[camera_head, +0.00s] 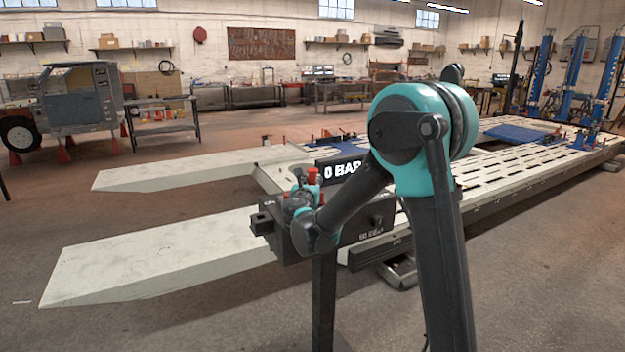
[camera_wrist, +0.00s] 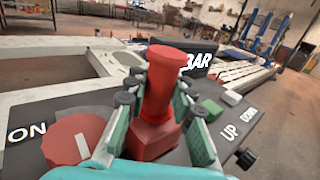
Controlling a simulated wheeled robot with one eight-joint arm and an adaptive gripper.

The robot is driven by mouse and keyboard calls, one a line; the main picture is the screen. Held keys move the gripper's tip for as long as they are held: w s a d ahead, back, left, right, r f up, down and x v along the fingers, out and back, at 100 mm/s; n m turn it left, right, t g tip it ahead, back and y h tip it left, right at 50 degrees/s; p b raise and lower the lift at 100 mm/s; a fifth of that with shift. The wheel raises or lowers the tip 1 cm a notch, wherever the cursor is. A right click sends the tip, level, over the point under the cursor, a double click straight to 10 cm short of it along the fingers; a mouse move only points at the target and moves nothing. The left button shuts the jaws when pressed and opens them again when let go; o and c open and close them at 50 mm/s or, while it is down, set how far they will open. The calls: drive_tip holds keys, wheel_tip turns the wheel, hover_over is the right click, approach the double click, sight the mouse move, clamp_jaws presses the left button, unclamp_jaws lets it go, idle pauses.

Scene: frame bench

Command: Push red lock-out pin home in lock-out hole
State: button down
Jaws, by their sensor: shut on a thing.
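The red lock-out pin (camera_wrist: 168,62) stands roughly upright in the middle of the wrist view, with a wide round head. My gripper (camera_wrist: 158,98) is shut on its shaft, one finger on each side. Below the pin is a red block (camera_wrist: 153,142) on top of the dark control box (camera_wrist: 88,100). The lock-out hole is hidden, and I cannot tell how deep the pin sits. In the head view the pin's red top (camera_head: 313,174) shows above the box (camera_head: 350,228), beside my gripper (camera_head: 303,197), which is partly hidden by my arm.
A red rotary knob (camera_wrist: 80,143) marked ON is left of my gripper. A green button (camera_wrist: 208,109) and a pale button (camera_wrist: 232,98), near UP and DOWN, are on the right. A "0 BAR" display (camera_head: 341,170) stands behind. The pale frame bench (camera_head: 500,165) extends beyond.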

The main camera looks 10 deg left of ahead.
drive_tip(key=shift+f, duration=0.2)
drive_tip(key=c, duration=1.2)
unclamp_jaws()
drive_tip(key=s+a, duration=0.1)
drive_tip(key=s, duration=1.1)
drive_tip(key=shift+d, duration=0.1)
